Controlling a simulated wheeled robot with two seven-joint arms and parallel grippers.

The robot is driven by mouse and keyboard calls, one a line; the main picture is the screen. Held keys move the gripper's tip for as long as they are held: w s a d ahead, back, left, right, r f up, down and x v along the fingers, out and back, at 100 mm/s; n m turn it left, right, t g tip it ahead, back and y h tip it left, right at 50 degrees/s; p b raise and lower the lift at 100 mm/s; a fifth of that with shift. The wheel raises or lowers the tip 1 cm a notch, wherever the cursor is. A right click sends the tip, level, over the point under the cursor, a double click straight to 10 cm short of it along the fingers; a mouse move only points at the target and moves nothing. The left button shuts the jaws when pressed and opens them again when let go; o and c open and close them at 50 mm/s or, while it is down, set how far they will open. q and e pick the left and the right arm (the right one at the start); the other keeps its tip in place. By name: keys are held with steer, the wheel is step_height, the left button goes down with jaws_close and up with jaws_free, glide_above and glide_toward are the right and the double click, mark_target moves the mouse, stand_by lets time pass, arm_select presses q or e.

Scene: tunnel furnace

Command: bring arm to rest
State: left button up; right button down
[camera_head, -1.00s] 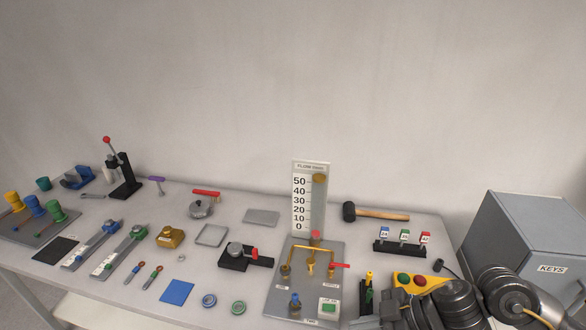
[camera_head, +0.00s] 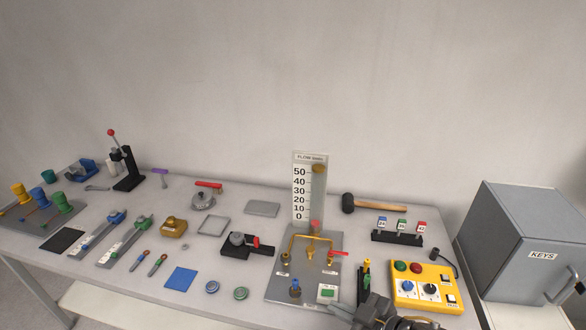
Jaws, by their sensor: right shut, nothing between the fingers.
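My right arm enters at the bottom edge, right of centre. Its gripper (camera_head: 348,313) is low in the picture, just in front of the flow board (camera_head: 275,292) and left of the yellow control box (camera_head: 443,300). My left gripper does not show.
The grey table (camera_head: 215,318) bears several tools and fixtures. A grey KEYS cabinet (camera_head: 515,240) stands at the right. The wall behind is bare.

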steer(key=s+d+f+m+g+h, duration=0.3)
steer(key=s+d+f+m+h, duration=0.2)
steer(key=s+d+f, duration=0.3)
steer(key=s+d+f+m+g+h, duration=0.2)
steer(key=s+d+f+m+h, duration=0.3)
steer(key=s, duration=0.5)
step_height(320, 180, down, 33)
steer(key=s+d+g+b, duration=0.1)
steer(key=s+g+b, duration=0.1)
steer(key=b, duration=0.3)
steer(key=s+d+f+g+b, duration=0.1)
steer(key=s+d+f+b, duration=0.2)
steer(key=s+f, duration=1.3)
steer(key=shift+f+n+y, duration=0.3)
steer(key=shift+f+n, duration=0.1)
steer(key=shift+f, duration=0.35)
steer(key=shift+d, duration=0.1)
